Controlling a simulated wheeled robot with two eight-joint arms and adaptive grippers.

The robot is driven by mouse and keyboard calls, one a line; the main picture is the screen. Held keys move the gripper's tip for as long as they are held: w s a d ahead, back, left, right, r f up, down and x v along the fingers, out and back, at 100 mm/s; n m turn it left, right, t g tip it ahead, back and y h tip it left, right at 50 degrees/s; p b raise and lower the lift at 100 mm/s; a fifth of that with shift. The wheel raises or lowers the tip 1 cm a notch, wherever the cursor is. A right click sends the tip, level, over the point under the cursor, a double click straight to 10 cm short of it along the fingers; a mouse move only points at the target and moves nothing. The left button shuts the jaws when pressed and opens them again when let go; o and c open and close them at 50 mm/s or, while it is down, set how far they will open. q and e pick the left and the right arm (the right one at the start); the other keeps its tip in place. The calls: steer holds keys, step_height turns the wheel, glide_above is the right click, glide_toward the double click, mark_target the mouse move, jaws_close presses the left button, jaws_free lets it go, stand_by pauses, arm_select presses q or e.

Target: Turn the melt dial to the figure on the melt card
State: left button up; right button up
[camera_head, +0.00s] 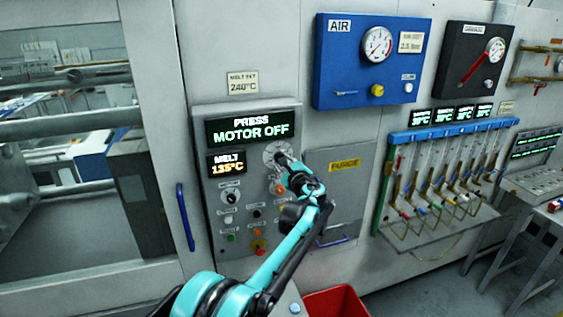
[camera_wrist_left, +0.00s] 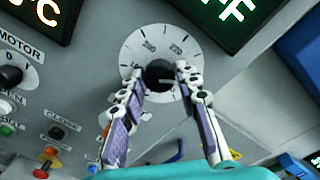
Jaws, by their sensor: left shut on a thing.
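The melt dial (camera_head: 277,153) is a round white scale with a dark knob on the control panel. In the left wrist view the melt dial (camera_wrist_left: 143,47) shows its ticks and printed figures. My left gripper (camera_head: 287,163) is at the dial; in the left wrist view its two fingers (camera_wrist_left: 160,76) are shut on the dark knob, one on each side. The melt card (camera_head: 241,84) above the panel reads "MELT SET 240°C". The melt display (camera_head: 227,163) reads 135°C. The exact pointer setting is hard to read. My right gripper is not in view.
A display (camera_head: 252,127) reads "PRESS MOTOR OFF". Several knobs and buttons, such as the motor switch (camera_head: 230,196), sit below it. A blue air panel (camera_head: 330,75) is up to the right. A red bin (camera_head: 335,303) stands below.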

arm_select(q)
steer(key=shift+f, duration=0.15)
stand_by(0.4)
steer(key=o, duration=1.2)
steer(key=shift+d, duration=0.1)
steer(key=shift+c, duration=0.2)
steer(key=v, duration=1.2)
